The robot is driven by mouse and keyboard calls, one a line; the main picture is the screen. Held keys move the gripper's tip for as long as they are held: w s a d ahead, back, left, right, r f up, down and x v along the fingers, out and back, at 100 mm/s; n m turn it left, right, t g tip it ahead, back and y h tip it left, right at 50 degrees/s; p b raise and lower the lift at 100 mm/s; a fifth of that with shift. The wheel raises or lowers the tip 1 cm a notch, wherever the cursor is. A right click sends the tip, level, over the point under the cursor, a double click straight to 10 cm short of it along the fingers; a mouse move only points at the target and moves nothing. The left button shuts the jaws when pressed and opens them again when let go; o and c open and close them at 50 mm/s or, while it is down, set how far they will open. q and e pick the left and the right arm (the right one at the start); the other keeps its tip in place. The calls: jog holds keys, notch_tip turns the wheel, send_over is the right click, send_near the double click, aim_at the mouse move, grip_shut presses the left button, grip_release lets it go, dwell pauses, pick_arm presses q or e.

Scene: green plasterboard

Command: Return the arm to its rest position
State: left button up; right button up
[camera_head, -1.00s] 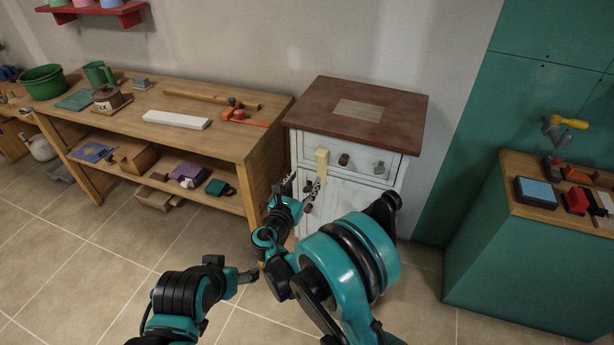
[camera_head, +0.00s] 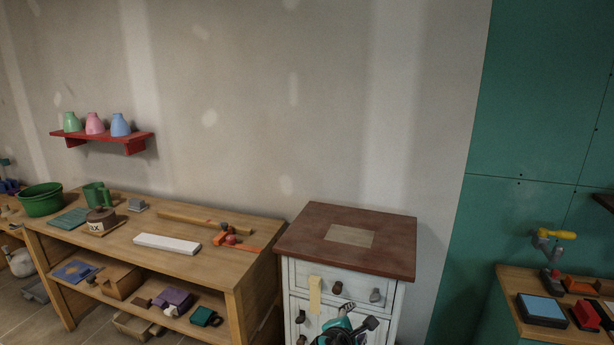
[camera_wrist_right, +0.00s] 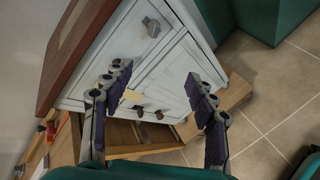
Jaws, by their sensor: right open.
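My right gripper (camera_head: 346,326) shows at the bottom edge of the head view, in front of the white cabinet (camera_head: 388,322). In the right wrist view the same gripper (camera_wrist_right: 156,76) has its two dark-padded fingers spread wide apart with nothing between them. The cabinet front (camera_wrist_right: 128,42) lies beyond the fingers, with grey and dark knobs and a small pale yellow strip. Most of my right arm is below the head view. My left gripper is out of view.
A wooden workbench (camera_head: 216,258) stands left of the cabinet, holding tools, a white bar and green containers. A red shelf (camera_head: 135,146) with three cups hangs above it. A green-walled bench with tools (camera_head: 508,282) stands at right. Tiled floor (camera_wrist_right: 265,95) is clear.

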jog(key=s+d+f+m+g+y, duration=0.1)
jog(key=s+d+m+y, duration=0.1)
jog(key=s+m, duration=0.7)
jog(key=s+d+f+m+g+y, duration=0.1)
jog(key=s+d+m+g+y, duration=0.1)
jog(key=s+m, duration=0.8)
jog(key=shift+s+d+m+g+y, duration=0.3)
jog(key=shift+s+d+y, duration=0.45)
jog(key=shift+s, duration=1.6)
jog(key=shift+d, duration=0.15)
